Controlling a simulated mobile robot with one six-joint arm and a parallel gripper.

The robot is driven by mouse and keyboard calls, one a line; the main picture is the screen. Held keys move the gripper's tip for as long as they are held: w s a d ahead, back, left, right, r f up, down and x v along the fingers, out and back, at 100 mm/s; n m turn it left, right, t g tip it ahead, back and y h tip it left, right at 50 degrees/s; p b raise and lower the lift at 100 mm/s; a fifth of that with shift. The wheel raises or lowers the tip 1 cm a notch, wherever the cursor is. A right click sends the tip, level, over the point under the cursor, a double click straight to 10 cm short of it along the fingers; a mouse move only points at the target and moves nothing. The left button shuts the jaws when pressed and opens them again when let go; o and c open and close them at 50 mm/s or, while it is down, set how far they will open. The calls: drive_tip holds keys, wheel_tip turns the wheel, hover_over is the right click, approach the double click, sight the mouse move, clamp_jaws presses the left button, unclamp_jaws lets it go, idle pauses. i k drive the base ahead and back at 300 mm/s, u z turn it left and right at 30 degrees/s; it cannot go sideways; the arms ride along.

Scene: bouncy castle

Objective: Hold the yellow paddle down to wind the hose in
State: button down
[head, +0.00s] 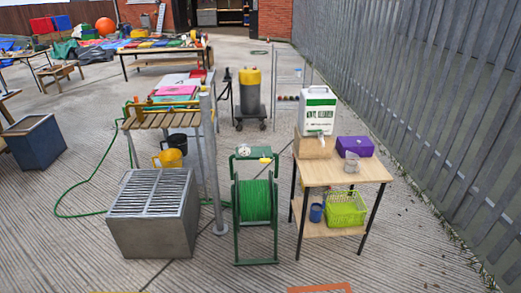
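A green hose reel (237,228) stands upright on the concrete near the middle of the head view. Green hose (256,203) is wound on its drum. A loose length of green hose (78,186) curves over the ground at the left, by the slatted wooden table. A small yellow part (265,160), which looks like the paddle, sits on top of the reel frame at its right side. A small pale round part lies to its left. Whether the paddle is up or down is too small to tell. My gripper is not in view.
A wooden side table (345,172) stands close right of the reel, with a white jug (318,110), a purple box (355,146) and a lime basket (345,208). A grey metal grated box (152,225) stands close left. A grey fence (420,110) runs along the right.

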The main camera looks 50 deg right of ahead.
sight(264, 161)
drive_tip(key=z, duration=0.15)
drive_tip(key=i, duration=1.25)
drive_tip(key=u, duration=0.45)
